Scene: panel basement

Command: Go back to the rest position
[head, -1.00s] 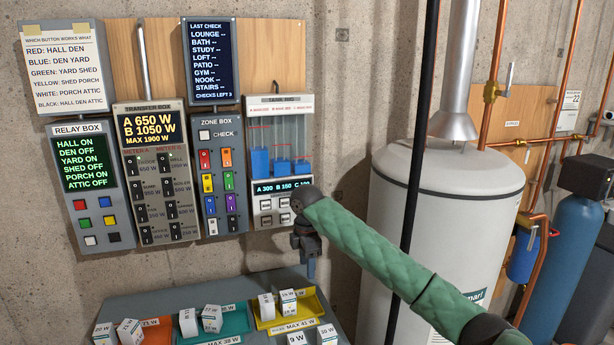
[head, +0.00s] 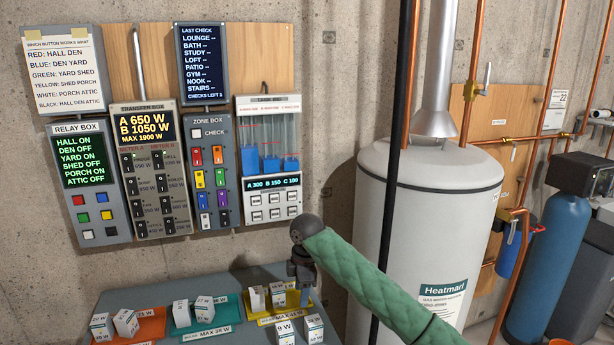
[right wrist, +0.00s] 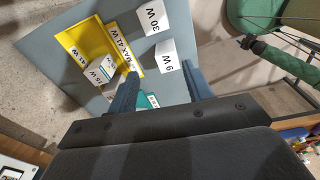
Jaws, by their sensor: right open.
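My right gripper (head: 305,296) hangs at the end of the green-sleeved arm, low in front of the wall and over the right part of the grey table. In the right wrist view its two blue fingers (right wrist: 160,92) stand apart with nothing held between them. Below it lie the yellow tray (right wrist: 82,50) and white blocks, among them one marked 30 W (right wrist: 154,18) and one marked 9 W (right wrist: 169,57). My left gripper is in none of the views.
The wall carries the relay box (head: 90,190), transfer box (head: 155,170), zone box (head: 210,175) and tank box (head: 270,160). The grey table (head: 150,285) holds orange, teal and yellow trays with blocks. A black pole (head: 398,150) and a large heater tank (head: 440,210) stand right.

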